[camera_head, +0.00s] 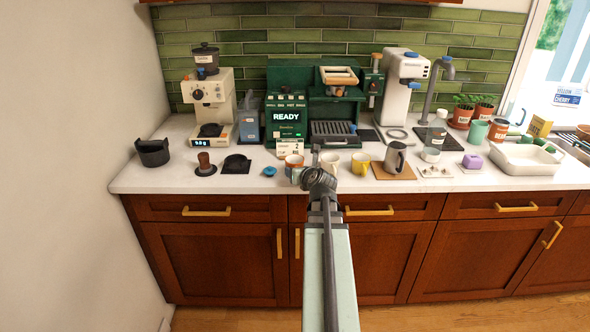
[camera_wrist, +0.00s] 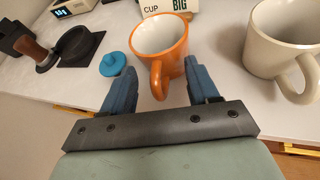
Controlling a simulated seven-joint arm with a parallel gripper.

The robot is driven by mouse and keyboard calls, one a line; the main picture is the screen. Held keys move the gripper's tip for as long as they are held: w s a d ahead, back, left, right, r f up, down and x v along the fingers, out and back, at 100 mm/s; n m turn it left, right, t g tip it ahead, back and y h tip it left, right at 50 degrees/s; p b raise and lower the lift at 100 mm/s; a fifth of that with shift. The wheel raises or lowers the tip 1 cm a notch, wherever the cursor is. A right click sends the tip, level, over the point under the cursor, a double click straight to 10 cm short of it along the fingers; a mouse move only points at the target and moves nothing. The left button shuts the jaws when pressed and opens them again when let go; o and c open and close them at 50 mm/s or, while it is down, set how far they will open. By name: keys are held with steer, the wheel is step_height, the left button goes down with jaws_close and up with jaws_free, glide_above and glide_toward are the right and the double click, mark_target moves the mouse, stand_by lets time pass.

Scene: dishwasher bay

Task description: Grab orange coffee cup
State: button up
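The orange coffee cup (camera_wrist: 160,43) stands upright on the counter in the wrist view, with a pale inside and its handle (camera_wrist: 159,80) facing me. In the head view the cup (camera_head: 291,167) is near the counter's front edge, partly hidden by my gripper. My gripper (camera_wrist: 161,76) is open, with one blue finger on each side of the handle. I see gaps between the handle and both fingers. The gripper (camera_head: 316,173) is small and dark in the head view, so its fingers are hard to make out there.
A beige mug (camera_wrist: 279,45) stands close to the right of the cup. A round blue lid (camera_wrist: 112,64) lies to its left. A sign (camera_wrist: 168,7) stands just behind. A yellow cup (camera_head: 360,163) and a grey pitcher (camera_head: 395,158) are further right.

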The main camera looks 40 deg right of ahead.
jaws_close()
stand_by(0.3)
steer(key=shift+r, duration=0.15)
stand_by(0.3)
